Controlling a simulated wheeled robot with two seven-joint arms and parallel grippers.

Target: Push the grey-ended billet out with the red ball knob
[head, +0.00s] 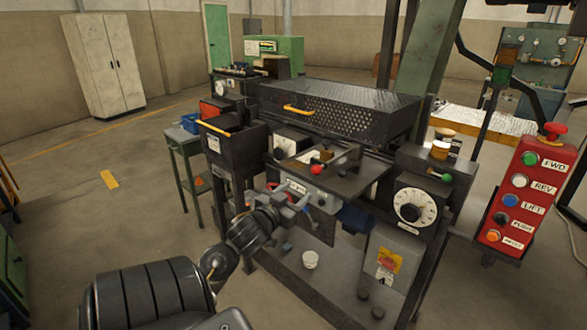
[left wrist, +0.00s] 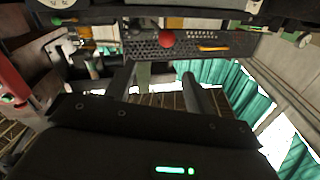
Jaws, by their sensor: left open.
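The red ball knob (head: 315,169) sits on the front of the furnace machine, near the middle. It also shows in the left wrist view as a red ball (left wrist: 166,38), beyond my fingers. My left gripper (head: 293,198) is open and empty, in front of and below the knob, apart from it. Its two dark fingers (left wrist: 160,82) show in the left wrist view with a gap between them. I cannot make out a grey-ended billet; a small brown block (head: 327,155) lies just behind the knob. My right gripper is not in view.
A perforated dark guard (head: 340,108) with a yellow handle covers the machine top. A green ball knob (head: 447,178) and a white dial (head: 413,206) are at right. A red button box (head: 525,195) stands far right.

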